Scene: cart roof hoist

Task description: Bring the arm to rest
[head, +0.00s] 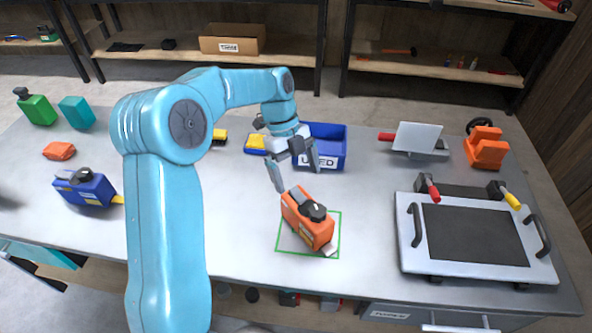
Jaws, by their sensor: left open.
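My left arm, light blue, comes up from the lower left and bends over the bench. Its gripper (294,175) points down, open and empty, in front of the blue bin (332,147) labelled "USED". An orange tool with a black knob (308,220) stands inside a green outlined square (287,241) on the bench, just below the fingertips in the picture. Whether a fingertip touches it I cannot tell. My right gripper is not in view.
The grey bench (240,240) also holds a blue tool (85,187) at left, a yellow item (255,144) behind my gripper, and a framed black panel (475,235) with handles at right. An orange device (486,150) stands at back right. Bare bench lies around the green square.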

